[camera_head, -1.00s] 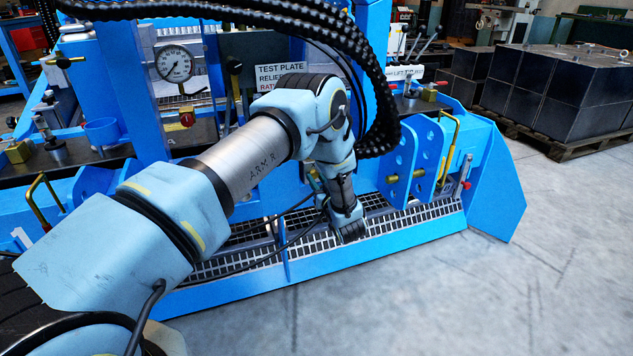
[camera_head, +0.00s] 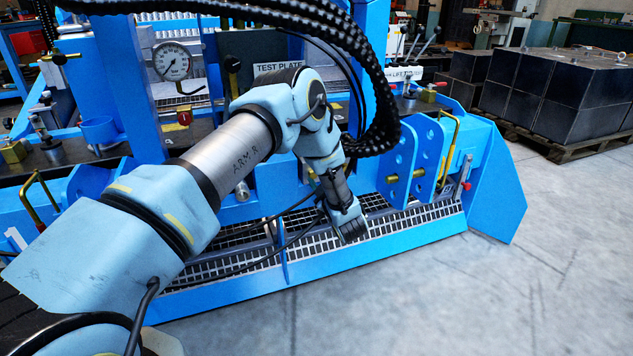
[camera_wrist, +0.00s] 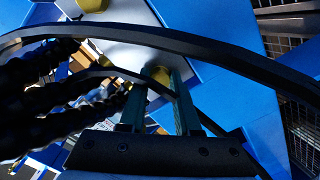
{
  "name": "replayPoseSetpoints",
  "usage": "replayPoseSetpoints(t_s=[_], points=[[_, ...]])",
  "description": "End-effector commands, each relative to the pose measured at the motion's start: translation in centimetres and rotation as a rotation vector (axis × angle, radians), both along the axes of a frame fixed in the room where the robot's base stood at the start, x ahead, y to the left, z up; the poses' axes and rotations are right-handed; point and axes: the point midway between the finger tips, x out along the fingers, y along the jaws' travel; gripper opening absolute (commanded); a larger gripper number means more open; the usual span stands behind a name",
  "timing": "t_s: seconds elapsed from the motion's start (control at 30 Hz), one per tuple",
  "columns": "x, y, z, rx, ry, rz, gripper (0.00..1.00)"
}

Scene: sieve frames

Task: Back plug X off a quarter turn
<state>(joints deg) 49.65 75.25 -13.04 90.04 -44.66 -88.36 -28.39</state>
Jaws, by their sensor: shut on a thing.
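In the wrist view, the two greenish fingers of my gripper (camera_wrist: 162,82) are shut on a brass-coloured plug (camera_wrist: 158,74). Only a small part of the plug shows between the fingers, and I can read no letter on it. Dark hoses and a curved black bar cross in front of this view. In the head view, my wrist hangs low over the front of the blue machine (camera_head: 345,262), above its grating. The fingertips and the plug are hidden there.
Black corrugated hoses (camera_head: 376,100) hang beside my arm. A pierced blue bracket (camera_head: 402,163) with brass pins stands right of my wrist. A thin cable crosses the grating (camera_head: 240,262). Dark blocks on a pallet (camera_head: 560,145) stand at right. The floor in front is clear.

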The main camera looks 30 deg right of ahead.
Motion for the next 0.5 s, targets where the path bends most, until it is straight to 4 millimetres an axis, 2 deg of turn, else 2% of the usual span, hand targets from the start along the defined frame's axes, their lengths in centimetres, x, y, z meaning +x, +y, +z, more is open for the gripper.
replayPoseSetpoints(t_s=[0.2,0.5], points=[[-0.06,-0.02,-0.09,-0.122,0.016,0.000,0.00],[-0.05,0.00,-0.03,-0.201,0.027,0.001,0.00]])
